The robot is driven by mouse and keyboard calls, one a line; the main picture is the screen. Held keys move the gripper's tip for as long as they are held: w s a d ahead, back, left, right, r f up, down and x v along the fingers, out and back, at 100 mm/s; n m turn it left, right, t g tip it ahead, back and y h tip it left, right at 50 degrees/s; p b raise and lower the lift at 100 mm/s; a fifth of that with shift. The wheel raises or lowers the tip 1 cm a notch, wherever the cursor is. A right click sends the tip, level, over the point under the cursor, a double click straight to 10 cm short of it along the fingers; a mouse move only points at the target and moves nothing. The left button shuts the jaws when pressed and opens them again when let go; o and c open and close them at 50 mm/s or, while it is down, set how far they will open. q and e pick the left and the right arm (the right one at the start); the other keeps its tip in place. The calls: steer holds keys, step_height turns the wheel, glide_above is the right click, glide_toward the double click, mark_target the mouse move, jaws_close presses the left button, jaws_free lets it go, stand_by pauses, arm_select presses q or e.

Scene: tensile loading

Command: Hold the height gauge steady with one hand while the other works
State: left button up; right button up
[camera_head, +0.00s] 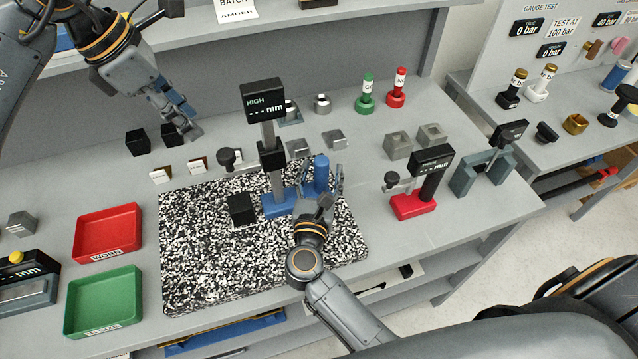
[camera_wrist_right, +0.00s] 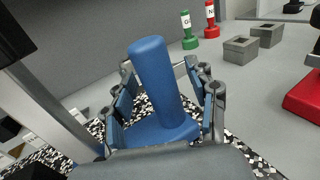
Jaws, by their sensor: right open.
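The height gauge stands upright on the speckled mat (camera_head: 200,270). It has a blue base (camera_head: 276,206), a grey column (camera_head: 277,185), a black slider and a black display (camera_head: 263,100) reading HIGH and dashes in mm. A blue upright post (camera_head: 321,170) rises at the right end of the base. My right gripper (camera_head: 320,188) is open at the post. In the right wrist view its fingers (camera_wrist_right: 163,78) stand on either side of the post (camera_wrist_right: 155,75), with gaps visible. My left gripper (camera_head: 186,122) hangs over the back left of the bench, away from the gauge; its finger opening is unclear.
A black block (camera_head: 241,209) sits on the mat left of the base. Black cubes (camera_head: 137,142) lie near my left gripper. Red (camera_head: 108,231) and green (camera_head: 103,300) trays are at left. A red-based gauge (camera_head: 413,206), grey blocks and green and red plug gauges stand to the right and behind.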

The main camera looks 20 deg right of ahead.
mark_target(224, 153)
steer(key=shift+w, duration=0.1)
jaws_close()
arm_select(q)
steer(key=o, duration=0.3)
steer(key=shift+r, duration=0.1)
steer(key=d+f+n, duration=0.1)
steer(key=f, duration=0.2)
steer(key=d+f+n, duration=0.1)
steer(key=f, duration=0.2)
steer(key=d+f+t, duration=0.1)
steer(key=f, duration=0.2)
steer(key=shift+w+d+f+n, duration=0.1)
steer(key=shift+d+f+n, duration=0.15)
steer(key=shift+n, duration=0.15)
steer(key=c, duration=1)
